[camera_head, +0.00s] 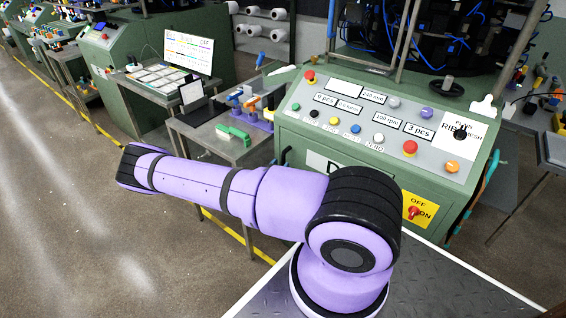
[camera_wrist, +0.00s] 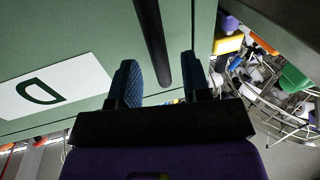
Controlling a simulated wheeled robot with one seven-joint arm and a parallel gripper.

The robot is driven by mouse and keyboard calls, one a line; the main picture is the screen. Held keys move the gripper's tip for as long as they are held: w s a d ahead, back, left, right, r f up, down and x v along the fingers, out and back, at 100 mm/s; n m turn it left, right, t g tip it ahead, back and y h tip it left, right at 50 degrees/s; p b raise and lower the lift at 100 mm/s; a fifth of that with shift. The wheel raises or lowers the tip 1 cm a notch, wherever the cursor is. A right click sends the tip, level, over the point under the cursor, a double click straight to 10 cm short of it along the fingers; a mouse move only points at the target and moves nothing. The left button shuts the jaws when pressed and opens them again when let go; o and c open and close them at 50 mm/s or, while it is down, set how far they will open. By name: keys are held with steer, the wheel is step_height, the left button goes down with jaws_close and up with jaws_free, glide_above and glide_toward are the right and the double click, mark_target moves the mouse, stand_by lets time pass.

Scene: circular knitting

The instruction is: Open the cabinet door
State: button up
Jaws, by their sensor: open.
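The green cabinet door (camera_wrist: 95,35) fills the upper left of the wrist view and bears a white sign (camera_wrist: 55,85) with a dark letter D, which appears turned over. A long black bar handle (camera_wrist: 152,40) runs down the door near its right edge. My gripper (camera_wrist: 157,78) is open, one finger on each side of the handle's lower end in the picture. I cannot tell whether either finger touches it. The door looks flush with its frame. In the head view, the cabinet front (camera_head: 335,185) is partly behind my purple arm; my gripper is hidden there.
A metal side table (camera_head: 215,140) with tools stands left of the cabinet. Open floor (camera_head: 60,200) lies at the left.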

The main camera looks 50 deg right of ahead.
mark_target(283, 162)
steer(key=shift+x, duration=1.55)
jaws_close()
steer(key=shift+a, duration=0.15)
